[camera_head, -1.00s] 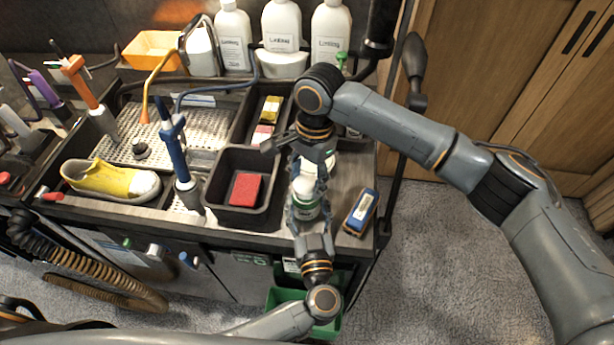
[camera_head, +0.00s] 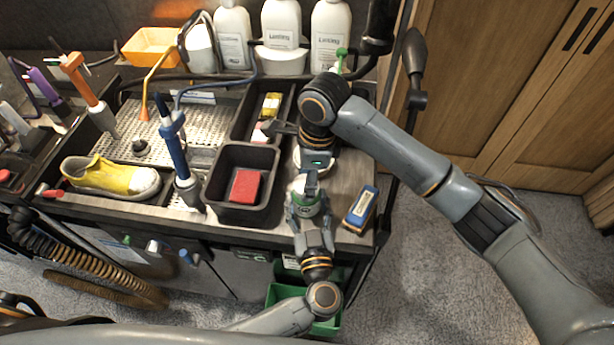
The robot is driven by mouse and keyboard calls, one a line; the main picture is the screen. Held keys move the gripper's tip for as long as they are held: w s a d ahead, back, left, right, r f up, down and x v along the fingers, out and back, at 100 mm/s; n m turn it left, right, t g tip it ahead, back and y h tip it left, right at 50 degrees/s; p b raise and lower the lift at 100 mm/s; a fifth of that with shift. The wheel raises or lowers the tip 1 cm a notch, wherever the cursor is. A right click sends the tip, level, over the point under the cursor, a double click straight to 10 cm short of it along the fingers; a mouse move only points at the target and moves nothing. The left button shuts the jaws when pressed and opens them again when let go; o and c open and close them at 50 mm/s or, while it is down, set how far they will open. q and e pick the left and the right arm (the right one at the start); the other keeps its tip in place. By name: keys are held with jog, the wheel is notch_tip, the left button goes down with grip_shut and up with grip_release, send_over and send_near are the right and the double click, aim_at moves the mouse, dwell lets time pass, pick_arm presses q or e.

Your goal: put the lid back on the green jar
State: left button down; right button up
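The green jar (camera_head: 306,207), with a green label and a pale top, stands near the front edge of the worktop, right of the black bin. My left gripper (camera_head: 307,212) comes from below in the picture, with its fingers around the jar's sides. My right gripper (camera_head: 311,188) points down just above the jar. Its fingers look close together, but they overlap the jar's top and I cannot tell what is between them. No separate lid is clearly visible. A round white thing (camera_head: 329,161) is partly hidden behind my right gripper.
The black bin (camera_head: 213,192) with a red sponge (camera_head: 245,186) is on the left. A blue-and-white brush or block (camera_head: 361,208) lies close on the right. Large white bottles (camera_head: 281,25) stand behind. A yellow sneaker (camera_head: 110,179) is far left.

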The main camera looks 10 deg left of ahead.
jog(key=m, duration=0.5)
jog(key=shift+s+a+t, duration=0.25)
jog(key=shift+a+t, duration=0.05)
jog(key=shift+w+m, duration=0.1)
jog(key=shift+m, duration=0.7)
jog(key=shift+d+m, duration=0.15)
jog(key=shift+m, duration=0.65)
jog(key=shift+w+d, duration=0.1)
jog(key=o, duration=0.7)
jog(key=shift+c, duration=0.2)
jog(key=shift+c, duration=0.4)
